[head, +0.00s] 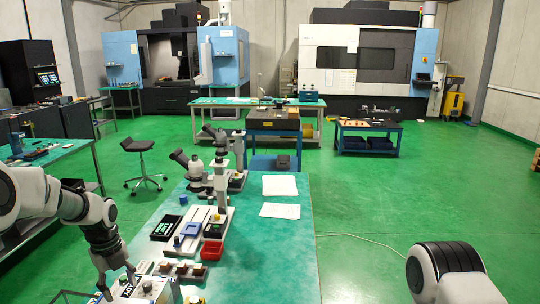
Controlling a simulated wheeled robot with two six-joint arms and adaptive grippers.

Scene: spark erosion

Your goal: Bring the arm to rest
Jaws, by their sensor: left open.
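My left arm (85,210) comes in from the left, a white and dark arm that bends downward over the near left end of the green bench (265,262). Its gripper (117,284) points down with its fingers apart, near a small labelled device (143,288) at the bottom edge of the view. I see nothing held between the fingers. I cannot tell whether the fingertips touch anything. Of my right arm only a white link with a dark ribbed cap (445,272) shows at the lower right. The right gripper is out of view.
A stool (143,165) stands left. Open green floor (400,190) lies right, with a thin cable.

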